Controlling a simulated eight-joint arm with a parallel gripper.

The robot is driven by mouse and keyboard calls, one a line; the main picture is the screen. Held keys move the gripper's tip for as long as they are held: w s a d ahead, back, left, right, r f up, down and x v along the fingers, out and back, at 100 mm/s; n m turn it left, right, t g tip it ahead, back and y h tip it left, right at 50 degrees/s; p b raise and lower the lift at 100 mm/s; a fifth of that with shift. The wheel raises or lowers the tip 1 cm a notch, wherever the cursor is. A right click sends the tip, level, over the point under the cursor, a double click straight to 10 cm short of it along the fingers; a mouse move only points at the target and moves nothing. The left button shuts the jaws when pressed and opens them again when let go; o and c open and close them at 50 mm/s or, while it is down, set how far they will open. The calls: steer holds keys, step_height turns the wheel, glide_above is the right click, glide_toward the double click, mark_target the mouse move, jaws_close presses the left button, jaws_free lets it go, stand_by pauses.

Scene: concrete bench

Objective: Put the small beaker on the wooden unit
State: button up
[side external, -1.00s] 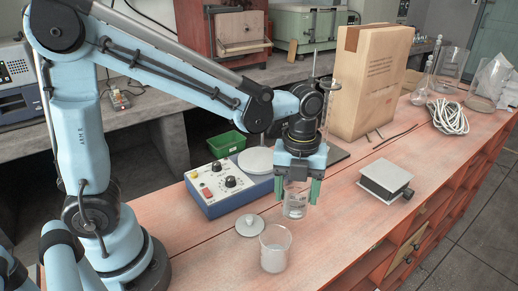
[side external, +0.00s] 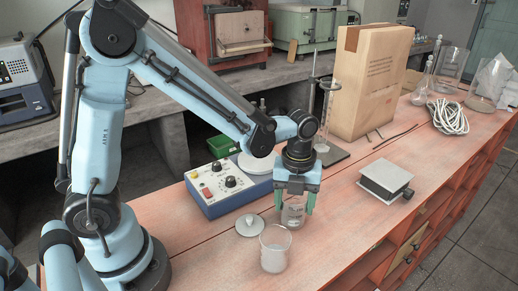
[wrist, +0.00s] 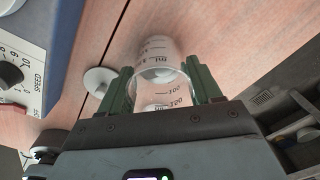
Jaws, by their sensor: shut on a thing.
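The small beaker (side external: 293,213) is clear glass with printed markings. My gripper (side external: 295,207) is shut on it, with green fingers on either side, and points down. In the wrist view the beaker (wrist: 162,92) shows upright between both fingers (wrist: 160,90). The wooden unit (side external: 345,235) is a long reddish plank top with drawers and open shelves along its right side; it also shows in the wrist view (wrist: 225,35). The beaker is over the unit's top, very low. I cannot tell whether its base touches the wood.
A larger beaker (side external: 274,250) stands close in front, and a white round lid (side external: 249,225) lies to the left. A blue control box (side external: 226,186) is behind left. A small jack platform (side external: 386,181) is to the right, with bare wood between.

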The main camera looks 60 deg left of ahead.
steer(key=o, duration=1.3)
steer(key=shift+f, duration=0.1)
steer(key=shift+c, duration=0.2)
step_height(320, 180, up, 12)
steer(key=s+a+n+t, duration=0.3)
steer(key=n, duration=1)
steer(key=s+a+f+n+t, duration=0.1)
steer(key=s+a+n+t, duration=0.2)
steer(key=n, duration=1.1)
steer(key=shift+s+f+t, duration=0.15)
steer(key=shift+s+t, duration=0.35)
steer(key=shift+t, duration=0.1)
